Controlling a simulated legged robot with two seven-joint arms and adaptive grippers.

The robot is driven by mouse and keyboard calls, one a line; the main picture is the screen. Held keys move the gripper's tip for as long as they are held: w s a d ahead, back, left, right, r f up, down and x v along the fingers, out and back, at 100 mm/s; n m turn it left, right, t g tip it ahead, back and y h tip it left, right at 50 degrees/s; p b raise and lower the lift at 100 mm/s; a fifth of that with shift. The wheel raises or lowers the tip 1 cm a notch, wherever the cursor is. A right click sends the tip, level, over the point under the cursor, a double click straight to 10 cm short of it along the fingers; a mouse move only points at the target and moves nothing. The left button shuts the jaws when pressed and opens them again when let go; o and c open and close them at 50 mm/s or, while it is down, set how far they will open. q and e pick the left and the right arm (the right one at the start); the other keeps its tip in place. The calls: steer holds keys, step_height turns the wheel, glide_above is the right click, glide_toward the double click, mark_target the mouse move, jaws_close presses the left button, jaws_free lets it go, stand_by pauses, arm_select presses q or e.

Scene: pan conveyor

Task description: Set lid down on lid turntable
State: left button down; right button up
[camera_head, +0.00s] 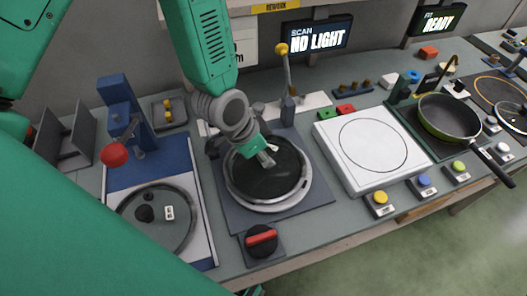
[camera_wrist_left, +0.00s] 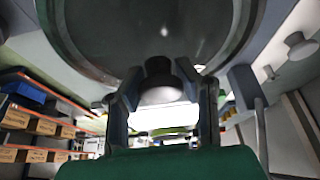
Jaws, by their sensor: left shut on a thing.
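My left gripper (camera_head: 266,155) reaches down from the top over the round turntable with a pale metal ring (camera_head: 278,205). It is shut on the dark knob (camera_wrist_left: 160,84) of a lid; the fingers stand on either side of the knob in the left wrist view. The lid (camera_head: 270,178) is a dark disc lying within the ring's outline, and its glassy face (camera_wrist_left: 150,30) fills the top of the wrist view. I cannot tell whether the lid touches the turntable. My right gripper is not in view.
Left is a blue-backed station (camera_head: 178,158) with a glass-like disc (camera_head: 182,232). A red knob (camera_head: 261,240) stands in front of the turntable, a yellow-tipped lever (camera_head: 286,75) behind. Right are a white plate unit (camera_head: 340,160) and a pan (camera_head: 448,118).

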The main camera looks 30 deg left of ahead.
arm_select(q)
steer(key=shift+d+r, duration=0.1)
steer(key=shift+d, duration=0.4)
steer(key=shift+a+f, duration=0.35)
steer(key=shift+a, duration=0.2)
steer(key=shift+d, duration=0.35)
stand_by(0.4)
steer(key=c, duration=1.1)
jaws_free()
steer(key=shift+d, duration=0.1)
